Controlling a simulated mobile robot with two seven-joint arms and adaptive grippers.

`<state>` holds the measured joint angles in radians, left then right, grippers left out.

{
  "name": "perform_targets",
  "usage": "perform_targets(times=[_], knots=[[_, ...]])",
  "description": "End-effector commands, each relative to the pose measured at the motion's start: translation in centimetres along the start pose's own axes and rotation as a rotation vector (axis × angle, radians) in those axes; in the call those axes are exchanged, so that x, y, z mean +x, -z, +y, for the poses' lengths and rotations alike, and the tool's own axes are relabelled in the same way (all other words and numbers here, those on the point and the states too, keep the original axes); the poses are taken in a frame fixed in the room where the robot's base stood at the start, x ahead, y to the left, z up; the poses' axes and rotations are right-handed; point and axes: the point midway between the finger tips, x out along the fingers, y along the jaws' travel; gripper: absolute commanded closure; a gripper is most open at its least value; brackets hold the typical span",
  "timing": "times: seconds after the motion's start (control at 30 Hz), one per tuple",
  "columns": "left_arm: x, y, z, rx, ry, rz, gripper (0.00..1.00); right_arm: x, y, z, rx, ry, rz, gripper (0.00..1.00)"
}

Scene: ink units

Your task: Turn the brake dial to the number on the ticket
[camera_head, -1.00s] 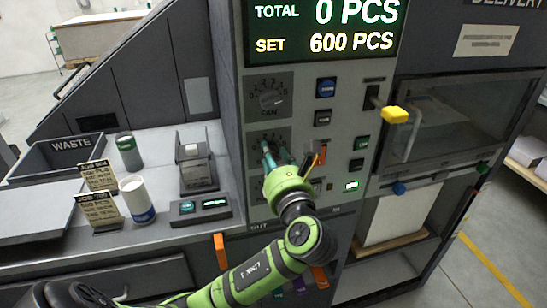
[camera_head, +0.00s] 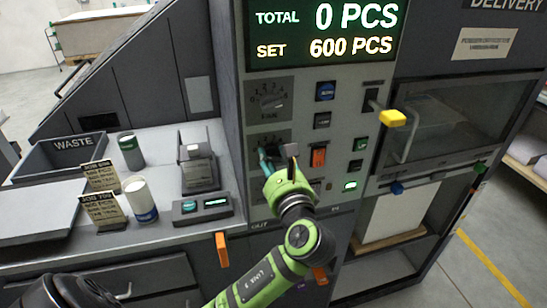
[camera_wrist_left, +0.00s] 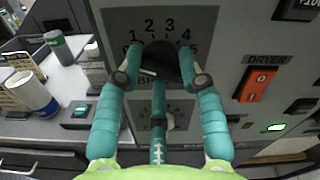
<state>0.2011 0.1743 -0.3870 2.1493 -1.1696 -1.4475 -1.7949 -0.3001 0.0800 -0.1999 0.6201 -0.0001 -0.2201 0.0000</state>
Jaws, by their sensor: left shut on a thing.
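The brake dial (camera_wrist_left: 160,62) is a dark round knob on a grey panel plate with numbers around its top. In the left wrist view, a pale mark shows at its lower left; its exact reading is unclear. My left gripper (camera_head: 270,160) has teal fingers shut on this knob; in the left wrist view, the two side fingers (camera_wrist_left: 160,78) flank it and a third comes from below. Fingers hide part of the numbers and the label. Two job tickets, an upper one (camera_head: 100,176) and a lower one (camera_head: 102,208), stand on the left counter; their small print is unreadable.
The fan dial (camera_head: 268,104) is just above the brake dial. An orange dryer switch (camera_head: 319,155) and several buttons sit close to the right. A yellow-tipped lever (camera_head: 392,118) juts out farther right. Two cans, a dark one (camera_head: 130,151) and a white one (camera_head: 140,199), stand on the counter.

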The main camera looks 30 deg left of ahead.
Motion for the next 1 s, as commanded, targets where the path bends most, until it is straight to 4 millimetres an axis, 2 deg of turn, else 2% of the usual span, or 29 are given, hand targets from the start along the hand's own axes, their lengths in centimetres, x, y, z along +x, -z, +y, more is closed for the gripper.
perform_targets(times=[0.03, 0.67, 0.7, 0.73, 0.77, 1.0], knots=[[-0.13, 0.7, 0.24, -0.012, -0.008, 0.019, 0.94, -0.03, 0.0, 0.0, 0.0, 0.0, 0.0, 1.0], [-0.13, 0.76, 0.25, -0.07, -0.007, 0.017, 0.94, -0.1, 0.01, 0.0, 0.0, 0.0, 0.0, 1.0], [-0.13, 0.76, 0.25, -0.07, -0.007, 0.017, 0.54, -0.1, 0.01, 0.0, 0.0, 0.0, 0.0, 1.0], [-0.13, 0.76, 0.24, -0.07, -0.007, 0.017, 0.42, -0.1, 0.01, 0.0, 0.0, 0.0, 0.0, 1.0], [-0.12, 0.72, 0.22, -0.07, -0.006, 0.016, 0.39, -0.1, 0.01, 0.0, 0.0, 0.0, 0.0, 1.0], [-0.05, 0.35, 0.1, -0.074, -0.003, 0.008, 0.39, -0.13, 0.01, 0.0, 0.0, 0.0, 0.0, 1.0]])
